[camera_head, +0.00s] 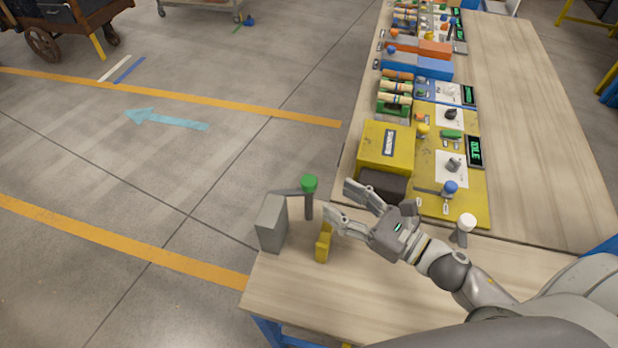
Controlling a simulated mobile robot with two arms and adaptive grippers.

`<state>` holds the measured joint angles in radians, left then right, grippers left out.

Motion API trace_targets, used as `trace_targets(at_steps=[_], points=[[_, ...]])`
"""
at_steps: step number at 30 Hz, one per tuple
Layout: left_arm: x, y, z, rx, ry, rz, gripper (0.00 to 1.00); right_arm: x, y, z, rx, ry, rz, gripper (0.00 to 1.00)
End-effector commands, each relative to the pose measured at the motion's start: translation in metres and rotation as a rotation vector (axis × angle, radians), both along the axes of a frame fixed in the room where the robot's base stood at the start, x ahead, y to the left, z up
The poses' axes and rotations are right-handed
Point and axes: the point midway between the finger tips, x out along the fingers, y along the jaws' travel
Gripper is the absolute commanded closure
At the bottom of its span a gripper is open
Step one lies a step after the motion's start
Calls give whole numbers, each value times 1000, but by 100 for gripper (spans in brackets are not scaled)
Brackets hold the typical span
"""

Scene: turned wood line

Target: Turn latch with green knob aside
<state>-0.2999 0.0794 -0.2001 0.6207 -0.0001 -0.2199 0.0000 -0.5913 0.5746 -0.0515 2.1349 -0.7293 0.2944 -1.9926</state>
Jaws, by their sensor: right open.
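The latch's green knob (309,184) sits on top of a dark upright post, at the end of a grey bar that reaches left to a grey block (272,224) at the table's left edge. My right gripper (338,202) is open and empty, just to the right of the knob. Its two fingertips point left towards the post, with a small gap between. A small upright yellow piece (322,246) stands below the gripper's near finger, which partly hides its top. My left gripper is not in view.
A yellow box (385,146) with a dark front block stands behind the gripper on a yellow panel. Coloured panels run along the table to the back. The right side of the wooden table (535,140) is clear.

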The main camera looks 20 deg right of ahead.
Motion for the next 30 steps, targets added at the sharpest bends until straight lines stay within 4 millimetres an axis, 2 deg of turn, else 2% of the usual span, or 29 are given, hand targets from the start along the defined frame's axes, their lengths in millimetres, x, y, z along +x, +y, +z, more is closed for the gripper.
trace_targets(at_steps=[1,15,21,30], points=[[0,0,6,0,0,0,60,7,4,5,-1,-3,2,48],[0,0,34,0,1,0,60,62,43,3,3,2,0,48],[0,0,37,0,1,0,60,71,50,1,3,3,2,48],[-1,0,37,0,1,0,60,72,51,0,3,3,1,48]])
